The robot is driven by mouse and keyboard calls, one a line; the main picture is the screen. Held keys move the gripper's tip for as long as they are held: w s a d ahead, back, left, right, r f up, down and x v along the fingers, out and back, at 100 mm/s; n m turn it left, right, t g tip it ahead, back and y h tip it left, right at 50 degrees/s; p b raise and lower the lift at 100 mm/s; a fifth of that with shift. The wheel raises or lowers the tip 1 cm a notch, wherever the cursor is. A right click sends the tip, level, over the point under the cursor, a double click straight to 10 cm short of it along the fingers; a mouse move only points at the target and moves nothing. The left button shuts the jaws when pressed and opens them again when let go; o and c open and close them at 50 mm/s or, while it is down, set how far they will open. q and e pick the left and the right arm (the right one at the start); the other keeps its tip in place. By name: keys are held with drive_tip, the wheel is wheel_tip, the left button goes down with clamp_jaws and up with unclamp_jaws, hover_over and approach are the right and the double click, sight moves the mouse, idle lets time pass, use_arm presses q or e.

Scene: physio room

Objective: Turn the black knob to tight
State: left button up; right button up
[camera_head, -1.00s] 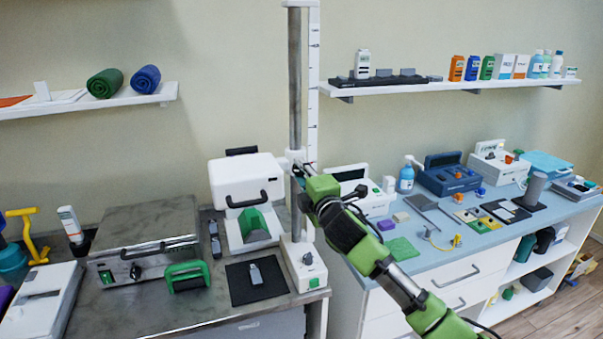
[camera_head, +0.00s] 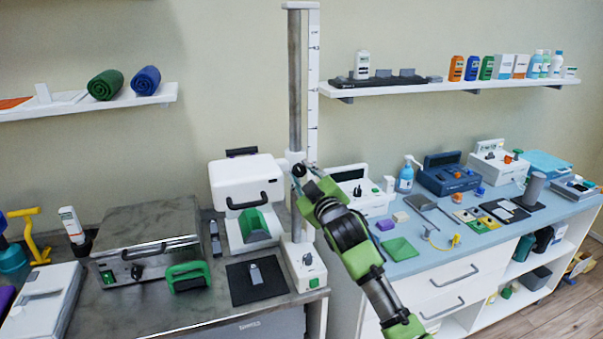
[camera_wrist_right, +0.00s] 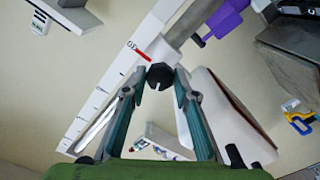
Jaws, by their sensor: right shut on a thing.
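The black knob (camera_head: 299,170) sits on the white sliding carriage (camera_head: 291,158) of the upright metal column (camera_head: 295,90). In the right wrist view the knob (camera_wrist_right: 160,74) has a pale mark on its lower edge. My right gripper (camera_wrist_right: 160,80) is shut on the knob, with a fingertip on each side of it. In the head view this gripper (camera_head: 304,178) is at the carriage, its arm coming from the lower right. I cannot read any tight marking. My left gripper is not in view.
A measuring scale (camera_head: 313,90) runs beside the column. The column's white base (camera_head: 303,265) stands at the right end of the grey bench. A white device with a black handle (camera_head: 245,180) is close on the left. A blue counter (camera_head: 420,260) with small items lies to the right.

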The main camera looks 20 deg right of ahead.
drive_tip(key=m+p, duration=0.1)
drive_tip(key=m, duration=0.3)
drive_tip(key=shift+f+m, duration=0.15)
drive_tip(key=shift+m, duration=0.25)
idle(0.4)
drive_tip(key=o, duration=1.1)
drive_tip(key=s, duration=1.2)
drive_tip(key=shift+d, duration=0.25)
